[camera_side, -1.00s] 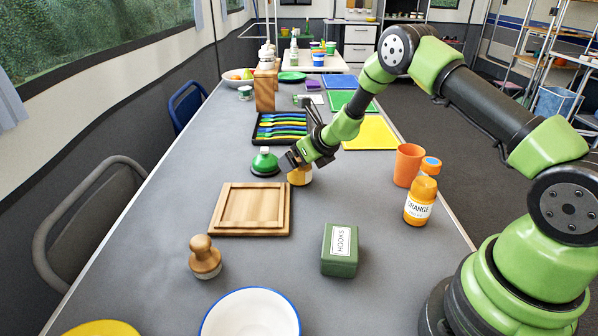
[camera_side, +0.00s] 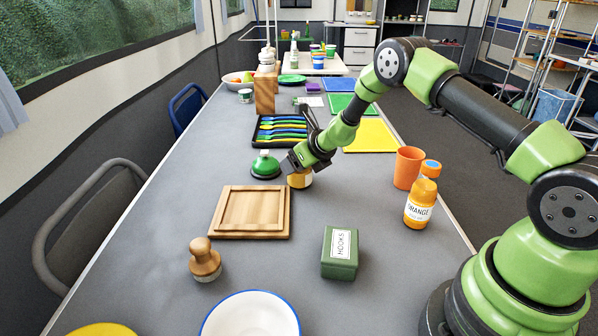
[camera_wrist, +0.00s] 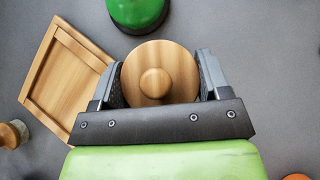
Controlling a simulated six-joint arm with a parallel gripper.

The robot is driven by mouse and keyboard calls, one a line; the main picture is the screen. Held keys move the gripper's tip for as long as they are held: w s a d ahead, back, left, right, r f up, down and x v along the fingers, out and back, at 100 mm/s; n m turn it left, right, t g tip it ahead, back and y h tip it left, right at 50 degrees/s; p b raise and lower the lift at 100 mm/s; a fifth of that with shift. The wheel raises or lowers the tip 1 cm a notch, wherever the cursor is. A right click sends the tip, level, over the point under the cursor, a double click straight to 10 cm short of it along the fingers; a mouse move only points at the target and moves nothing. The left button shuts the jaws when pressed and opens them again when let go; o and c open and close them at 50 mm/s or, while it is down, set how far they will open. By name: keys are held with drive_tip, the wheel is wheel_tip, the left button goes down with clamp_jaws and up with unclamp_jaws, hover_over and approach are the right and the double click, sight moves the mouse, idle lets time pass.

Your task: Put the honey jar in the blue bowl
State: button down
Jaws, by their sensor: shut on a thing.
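The honey jar (camera_side: 300,180) stands on the grey table, amber in the side view. In the wrist view its round wooden lid with a knob (camera_wrist: 158,80) fills the space between the fingers. My gripper (camera_side: 297,163) is shut on the jar from above, one finger on each side of the lid; it also shows in the wrist view (camera_wrist: 162,76). The fingers hide most of the jar's upper part in the side view. The bowl with a blue rim and white inside (camera_side: 250,318) is at the near edge of the side view, cut off at the bottom and empty where visible.
A wooden board (camera_side: 225,225) and a green-domed object (camera_side: 265,164) are close to the jar. A wooden-knobbed stamp (camera_side: 204,258) and a green HOOKS box (camera_side: 340,255) stand nearer the bowl. An orange cup (camera_side: 407,167) and orange bottle (camera_side: 420,204) are at right.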

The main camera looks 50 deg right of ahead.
drive_tip(key=shift+r, duration=0.1)
wheel_tip(320, 180, up, 10)
drive_tip(key=shift+f, duration=0.1)
drive_tip(key=shift+a, duration=0.1)
idle(0.4)
drive_tip(key=s+a+n+g+y, duration=0.15)
drive_tip(key=a+n+y, duration=0.35)
drive_tip(key=a, duration=0.7)
drive_tip(key=n+g+y, duration=0.3)
drive_tip(key=n+g, duration=0.8)
drive_tip(key=n, duration=0.6)
hover_over(247, 324)
drive_tip(key=s+a, duration=0.2)
drive_tip(key=s, duration=0.1)
drive_tip(key=shift+n, duration=0.3)
drive_tip(key=shift+s+d+f, duration=0.1)
drive_tip(key=shift+f, duration=2.15)
drive_tip(key=shift+s+d+f, duration=0.1)
drive_tip(key=shift+f, duration=2.15)
